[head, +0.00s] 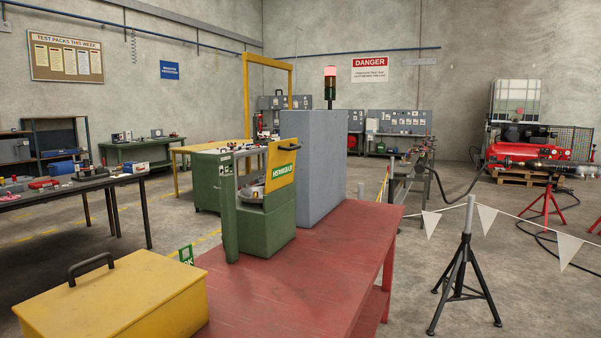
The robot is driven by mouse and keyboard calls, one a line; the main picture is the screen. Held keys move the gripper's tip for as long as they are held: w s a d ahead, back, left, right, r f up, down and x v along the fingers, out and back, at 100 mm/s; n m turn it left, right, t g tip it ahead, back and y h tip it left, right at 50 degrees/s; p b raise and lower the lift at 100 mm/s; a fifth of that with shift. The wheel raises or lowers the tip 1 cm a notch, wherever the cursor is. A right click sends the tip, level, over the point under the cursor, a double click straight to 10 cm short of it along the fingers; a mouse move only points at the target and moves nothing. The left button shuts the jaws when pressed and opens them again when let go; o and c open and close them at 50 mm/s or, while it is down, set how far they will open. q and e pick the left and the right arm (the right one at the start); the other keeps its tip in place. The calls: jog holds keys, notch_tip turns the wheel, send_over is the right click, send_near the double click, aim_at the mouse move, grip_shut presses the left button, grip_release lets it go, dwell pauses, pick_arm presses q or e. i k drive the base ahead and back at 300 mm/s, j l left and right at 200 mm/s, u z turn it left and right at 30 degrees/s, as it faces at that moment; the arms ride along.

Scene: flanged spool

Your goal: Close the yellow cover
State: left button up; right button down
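A yellow cover (281,168) with a green label sits on the right upper part of a green machine (266,228). The cover stands raised and slanted, and the machine's front opening below and left of it is exposed. A round grey metal part (252,194) shows inside the opening. The machine stands on a red table (300,275). A yellow box (120,298) with a black handle on its top is in the near left corner; its top looks shut. Neither of my grippers is in view.
A tall grey cabinet (313,165) stands right behind the machine. The red table's front and right are bare. A small green sign (186,255) shows beside the yellow box. A black tripod stand (466,275) with a pennant line is right of the table.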

aim_at(282, 154)
jog(key=i+u, duration=0.1)
jog(key=u, duration=0.15)
jog(key=i+l+u, duration=0.1)
jog(key=u, duration=0.2)
jog(key=i+l+u, duration=0.2)
jog(key=l+u, duration=0.2)
jog(key=i+l+u, duration=0.1)
jog(key=l+u, duration=0.3)
jog(key=l, duration=0.2)
jog(key=l+u, duration=0.4)
jog(key=l, duration=0.1)
